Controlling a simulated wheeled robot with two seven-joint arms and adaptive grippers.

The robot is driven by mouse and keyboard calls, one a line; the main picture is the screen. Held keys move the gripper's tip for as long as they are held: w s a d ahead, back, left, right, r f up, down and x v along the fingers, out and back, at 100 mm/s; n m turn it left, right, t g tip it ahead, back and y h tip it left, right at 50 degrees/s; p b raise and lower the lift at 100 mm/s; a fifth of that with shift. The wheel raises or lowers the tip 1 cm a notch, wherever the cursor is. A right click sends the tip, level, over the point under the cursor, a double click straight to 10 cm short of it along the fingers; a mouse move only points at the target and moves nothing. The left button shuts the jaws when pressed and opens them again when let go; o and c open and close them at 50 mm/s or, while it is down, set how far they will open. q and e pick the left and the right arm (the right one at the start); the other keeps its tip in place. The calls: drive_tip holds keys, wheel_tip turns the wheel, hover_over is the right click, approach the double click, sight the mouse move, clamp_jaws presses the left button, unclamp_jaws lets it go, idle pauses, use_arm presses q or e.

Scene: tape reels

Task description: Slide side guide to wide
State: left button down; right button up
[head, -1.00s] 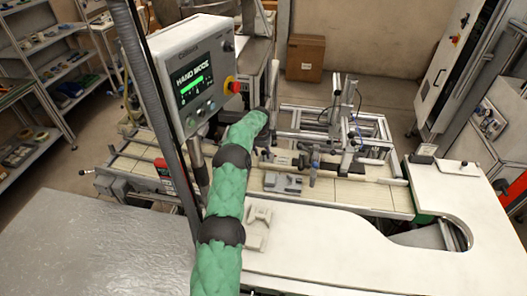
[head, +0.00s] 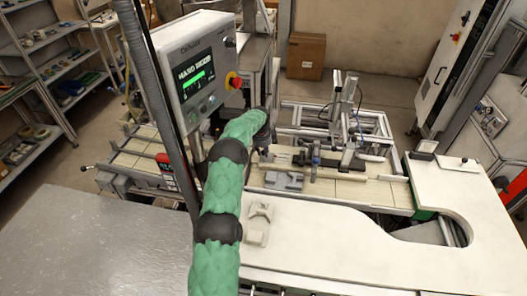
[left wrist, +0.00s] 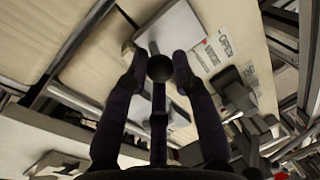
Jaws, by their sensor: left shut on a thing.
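My left arm, in a green sleeve, reaches over the conveyor in the head view, and its far end hides most of the gripper. In the left wrist view my left gripper (left wrist: 160,60) has its two dark fingers on either side of a round dark knob (left wrist: 160,68) on a rod, and is shut on it. The long pale bar that looks like the side guide (head: 335,174) runs along the conveyor belt (head: 340,190) in the head view. I cannot see clearly how the knob joins it. My right gripper is not in view.
A control console (head: 194,75) on a post stands left of my arm. A grey block (head: 283,181) sits on the belt by the bar. A metal frame (head: 325,115) stands behind. A white curved table (head: 330,225) lies in front, with a small pale part (head: 258,215) on it.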

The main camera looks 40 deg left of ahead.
use_arm(q)
drive_tip(key=c, duration=1)
unclamp_jaws()
drive_tip(key=shift+r, duration=0.1)
drive_tip(key=r, duration=0.4)
drive_tip(key=s+r, duration=0.1)
drive_tip(key=r, duration=0.2)
drive_tip(key=s+r, duration=0.1)
drive_tip(key=r, duration=0.3)
drive_tip(key=shift+d+r, duration=0.3)
drive_tip(key=shift+d, duration=0.05)
